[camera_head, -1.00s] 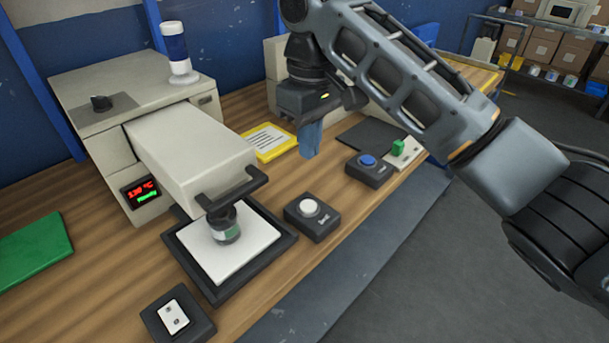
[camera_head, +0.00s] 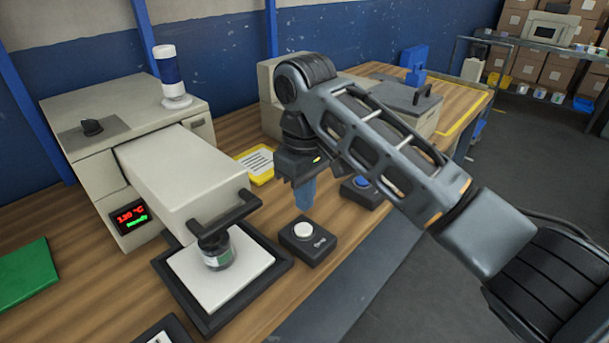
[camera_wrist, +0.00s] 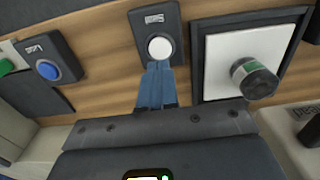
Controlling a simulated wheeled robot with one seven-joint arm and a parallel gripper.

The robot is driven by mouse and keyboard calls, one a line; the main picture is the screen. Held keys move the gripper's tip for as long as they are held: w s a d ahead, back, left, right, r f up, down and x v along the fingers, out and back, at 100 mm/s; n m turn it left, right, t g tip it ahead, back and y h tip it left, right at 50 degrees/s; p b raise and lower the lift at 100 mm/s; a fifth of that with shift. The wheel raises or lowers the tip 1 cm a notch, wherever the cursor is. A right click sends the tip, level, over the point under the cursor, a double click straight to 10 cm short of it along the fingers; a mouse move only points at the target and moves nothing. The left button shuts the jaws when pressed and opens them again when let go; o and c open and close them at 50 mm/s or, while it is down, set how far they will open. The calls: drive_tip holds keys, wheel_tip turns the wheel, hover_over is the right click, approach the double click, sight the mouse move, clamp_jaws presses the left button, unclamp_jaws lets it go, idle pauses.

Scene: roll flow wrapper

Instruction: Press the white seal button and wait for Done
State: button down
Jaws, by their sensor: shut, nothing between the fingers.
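The white seal button (camera_head: 303,231) sits on a small black box (camera_head: 318,245) on the wooden bench. It also shows in the wrist view (camera_wrist: 159,48), just beyond my fingertips. My gripper (camera_head: 303,208) is shut and empty, its blue fingers pointing down. It is above and slightly behind the button; whether it touches cannot be told, but a gap seems to show in the head view. The sealing machine (camera_head: 180,165) stands to the left. Its small display (camera_head: 132,217) reads about 130 °C in red, with a green word like "Ready" below.
A black-framed white tray (camera_head: 262,262) lies left of the button box. A blue button (camera_head: 361,182) on another black box stands behind right, partly near my arm. A yellow-framed card (camera_head: 256,165) lies behind. A green mat (camera_head: 27,275) is at far left.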

sight(305, 230)
wheel_tip(305, 230, down, 6)
drive_tip(key=shift+r+p, duration=0.1)
drive_tip(key=shift+p, duration=0.2)
drive_tip(key=shift+s+f, duration=0.15)
drive_tip(key=shift+f, duration=1)
drive_tip(key=shift+r+p, duration=0.65)
drive_tip(key=shift+p, duration=0.15)
wheel_tip(305, 230, up, 14)
drive_tip(key=p, duration=0.1)
drive_tip(key=shift+p, duration=0.3)
